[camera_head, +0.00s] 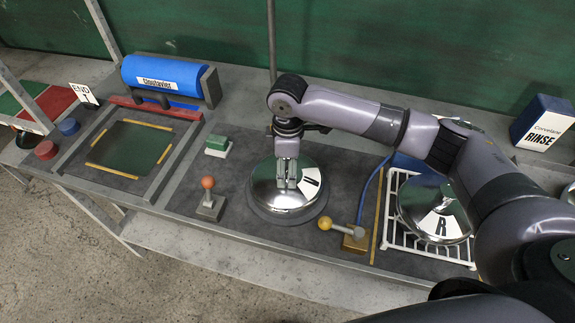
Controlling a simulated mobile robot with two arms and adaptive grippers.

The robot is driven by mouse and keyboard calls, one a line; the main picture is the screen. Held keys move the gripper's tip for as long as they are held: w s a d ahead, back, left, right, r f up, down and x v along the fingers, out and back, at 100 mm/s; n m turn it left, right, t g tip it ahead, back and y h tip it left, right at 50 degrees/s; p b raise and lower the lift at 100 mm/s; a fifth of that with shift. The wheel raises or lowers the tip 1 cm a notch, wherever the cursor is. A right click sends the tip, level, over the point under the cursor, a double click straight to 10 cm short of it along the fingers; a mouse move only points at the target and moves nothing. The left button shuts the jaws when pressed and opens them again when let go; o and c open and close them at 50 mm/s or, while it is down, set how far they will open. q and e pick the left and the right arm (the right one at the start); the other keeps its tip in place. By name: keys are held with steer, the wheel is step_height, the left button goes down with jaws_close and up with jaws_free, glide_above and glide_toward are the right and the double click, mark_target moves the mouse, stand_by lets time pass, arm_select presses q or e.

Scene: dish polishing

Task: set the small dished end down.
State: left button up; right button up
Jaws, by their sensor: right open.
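A shiny domed dished end (265,192) sits dome-up on a round grey base (290,218) in the middle of the bench. It carries a white patch with a dark mark. My right gripper (287,184) points straight down over this dome and is open. Its fingertips are at or just above the top, and I cannot tell whether they touch. A second shiny dished end (419,205), marked R, lies on a white wire rack (390,235) at the right, partly behind my right arm. Which one is the small dished end is not clear. My left gripper is not in view.
A red-knobbed lever (207,184) and a yellow-knobbed lever (328,225) flank the round base in front. A green-topped block (217,142) stands to its left. Further left are a framed green panel (130,147) and a blue roll (160,77). A RINSE box (544,122) stands at the right.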

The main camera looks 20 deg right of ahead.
step_height(320, 180, up, 12)
steer(key=b, duration=0.2)
steer(key=shift+b, duration=0.4)
steer(key=shift+s, duration=0.1)
stand_by(0.4)
